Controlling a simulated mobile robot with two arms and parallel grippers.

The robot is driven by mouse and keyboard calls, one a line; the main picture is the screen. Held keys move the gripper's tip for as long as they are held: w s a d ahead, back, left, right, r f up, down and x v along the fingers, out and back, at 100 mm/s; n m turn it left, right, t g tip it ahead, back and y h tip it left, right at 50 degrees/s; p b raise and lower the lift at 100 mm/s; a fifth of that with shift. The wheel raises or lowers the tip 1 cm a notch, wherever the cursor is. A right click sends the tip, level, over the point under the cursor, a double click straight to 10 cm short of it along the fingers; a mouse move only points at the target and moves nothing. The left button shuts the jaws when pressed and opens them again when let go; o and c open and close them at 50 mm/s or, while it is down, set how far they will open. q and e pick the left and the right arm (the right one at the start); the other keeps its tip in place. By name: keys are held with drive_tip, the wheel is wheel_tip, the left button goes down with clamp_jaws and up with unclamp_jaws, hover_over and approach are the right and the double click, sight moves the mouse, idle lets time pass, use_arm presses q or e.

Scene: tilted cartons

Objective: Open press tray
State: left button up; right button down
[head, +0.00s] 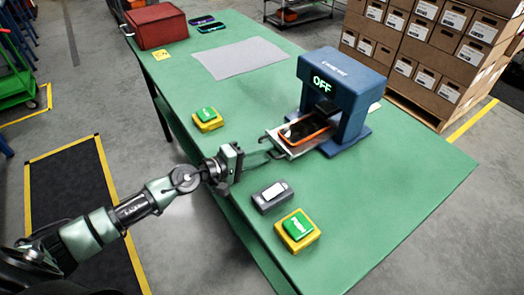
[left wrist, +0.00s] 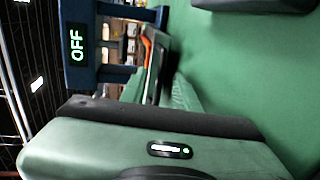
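The blue press (head: 345,88) stands on the green table, and its display reads OFF; the display also shows in the left wrist view (left wrist: 76,44). Its metal tray (head: 277,136) sticks out of the front toward my left gripper. A dark piece with an orange rim (head: 306,131) lies in the tray. My left gripper (head: 268,154) is at the tray's front end, by its handle. The finger gap is too small and dark to tell whether it is shut on the handle. In the left wrist view the gripper body hides much of the tray. My right gripper is not in view.
Two green buttons on yellow bases, one behind (head: 207,118) and one in front (head: 297,228), flank my left gripper. A grey device (head: 272,196) lies near the front one. A red box (head: 156,26), two phones and a grey sheet (head: 240,58) are farther back. Cartons (head: 425,55) stand behind.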

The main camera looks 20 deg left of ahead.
use_arm(q)
clamp_jaws()
idle(1.4)
